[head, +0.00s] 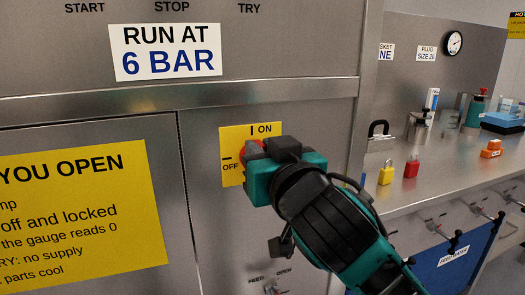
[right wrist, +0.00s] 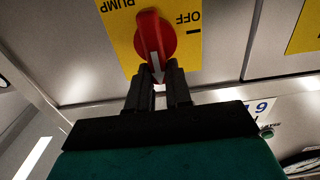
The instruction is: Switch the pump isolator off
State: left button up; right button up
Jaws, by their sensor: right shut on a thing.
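The pump isolator's red knob (head: 246,155) sits on a yellow plate (head: 232,137) marked ON at the top and OFF at the left, in the head view. In the right wrist view, which shows the plate upside down, the red knob (right wrist: 154,38) has a white arrow pointing down, away from the OFF label and towards the ON side. My right gripper (head: 262,149) is shut on the knob's pointed end, with its fingertips (right wrist: 159,75) on either side of it. The gripper hides part of the plate and knob. My left gripper is not in view.
A steel bench (head: 450,165) at the right holds a yellow padlock (head: 386,174), a red padlock (head: 411,168) and orange pieces (head: 491,149). A yellow warning sign (head: 75,215) is left of the isolator. A feed valve (head: 272,287) is below it, partly cut off.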

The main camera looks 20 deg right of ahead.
grip_shut()
